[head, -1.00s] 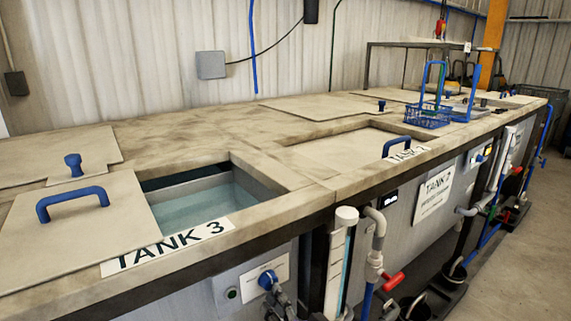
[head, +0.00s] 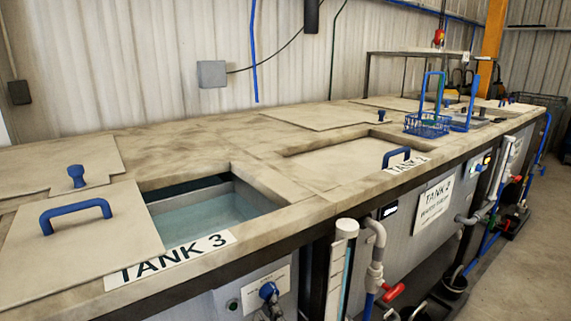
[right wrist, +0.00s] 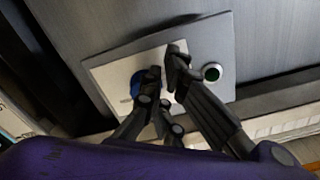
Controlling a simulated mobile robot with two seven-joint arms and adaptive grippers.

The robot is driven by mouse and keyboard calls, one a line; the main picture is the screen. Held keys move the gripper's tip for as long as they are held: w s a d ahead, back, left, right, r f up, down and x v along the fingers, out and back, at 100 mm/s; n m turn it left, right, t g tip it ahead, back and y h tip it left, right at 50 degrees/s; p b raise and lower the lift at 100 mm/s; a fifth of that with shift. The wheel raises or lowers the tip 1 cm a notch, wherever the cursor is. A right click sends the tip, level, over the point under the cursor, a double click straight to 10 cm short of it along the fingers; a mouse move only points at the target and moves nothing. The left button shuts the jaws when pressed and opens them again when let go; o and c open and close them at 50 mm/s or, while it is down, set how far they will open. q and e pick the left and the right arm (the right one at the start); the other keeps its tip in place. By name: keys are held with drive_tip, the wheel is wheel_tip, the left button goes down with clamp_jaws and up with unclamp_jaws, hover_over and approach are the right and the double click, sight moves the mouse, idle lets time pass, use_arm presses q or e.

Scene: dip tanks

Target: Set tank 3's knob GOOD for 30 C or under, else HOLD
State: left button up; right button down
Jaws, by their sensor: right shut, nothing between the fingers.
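Tank 3 (head: 108,285) is in front on the left, partly uncovered, with pale blue liquid inside. Its blue knob (head: 268,291) sits on a white label plate on the front panel, low in the head view. My right gripper (head: 269,312) is at the knob, cut by the lower edge of the picture. In the right wrist view its dark fingers (right wrist: 165,76) are shut and empty, close beside the knob (right wrist: 147,78) and partly covering it. I cannot tell whether they touch it. The knob's setting and the plate's lettering are not legible. No tank 3 temperature reading shows. My left gripper is out of view.
A white-capped gauge column (head: 346,228) and a pipe with a red valve handle (head: 393,292) stand to the right. A blue basket (head: 427,124) is farther back.

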drive_tip(key=shift+s+a+f, duration=0.2)
drive_tip(key=shift+s, duration=0.05)
drive_tip(key=shift+v, duration=2.95)
